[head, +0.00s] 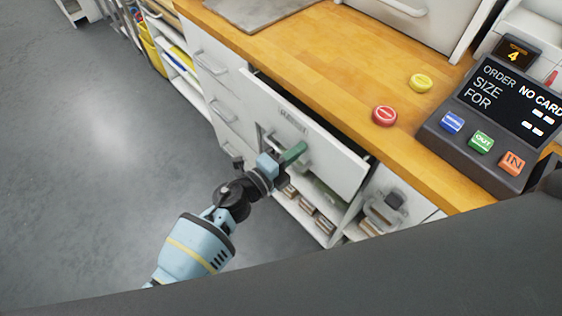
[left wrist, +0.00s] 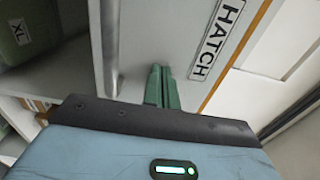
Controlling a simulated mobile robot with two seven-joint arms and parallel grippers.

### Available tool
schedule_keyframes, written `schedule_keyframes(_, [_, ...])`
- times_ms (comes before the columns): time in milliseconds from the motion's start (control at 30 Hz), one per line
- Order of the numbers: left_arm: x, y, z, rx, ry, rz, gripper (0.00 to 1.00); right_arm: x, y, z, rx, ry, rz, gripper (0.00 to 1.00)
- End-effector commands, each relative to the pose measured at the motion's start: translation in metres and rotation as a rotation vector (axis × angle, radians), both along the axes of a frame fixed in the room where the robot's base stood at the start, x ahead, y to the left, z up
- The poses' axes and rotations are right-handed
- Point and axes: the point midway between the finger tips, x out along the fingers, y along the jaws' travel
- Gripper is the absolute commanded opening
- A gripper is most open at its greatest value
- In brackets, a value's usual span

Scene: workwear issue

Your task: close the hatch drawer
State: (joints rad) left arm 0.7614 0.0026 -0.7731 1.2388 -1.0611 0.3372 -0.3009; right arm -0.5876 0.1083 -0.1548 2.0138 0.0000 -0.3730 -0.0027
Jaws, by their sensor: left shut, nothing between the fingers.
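The hatch drawer (head: 335,160) has a white front with a label and a bar handle. It stands partly open, its front out from the cabinet under the wooden counter, with a dark gap behind its top edge. My left gripper (head: 299,150) has its green fingers shut and empty, at the drawer front beside the handle. In the left wrist view the fingers (left wrist: 161,84) point at the white front, between the handle bar (left wrist: 109,45) and the HATCH label (left wrist: 217,38). I cannot tell whether the fingertips touch the front. My right gripper is not in view.
The wooden counter (head: 310,50) holds a red button (head: 384,116), a yellow button (head: 420,83) and a dark order console (head: 490,125). Closed white drawers (head: 212,95) lie to the left. Open shelves with boxes (head: 305,212) sit below. The grey floor at left is clear.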

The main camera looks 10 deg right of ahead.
Motion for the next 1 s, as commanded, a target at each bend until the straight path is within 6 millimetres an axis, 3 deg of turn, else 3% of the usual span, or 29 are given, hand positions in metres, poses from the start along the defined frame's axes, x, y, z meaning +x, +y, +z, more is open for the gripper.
schedule_keyframes(333, [0.016, -0.028, -0.002, 0.0, 0.001, 0.0, 0.0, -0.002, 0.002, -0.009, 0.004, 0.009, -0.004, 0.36])
schedule_keyframes(1000, [0.02, -0.031, 0.003, -0.002, -0.004, 0.002, 0.0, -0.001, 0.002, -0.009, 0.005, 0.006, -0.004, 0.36])
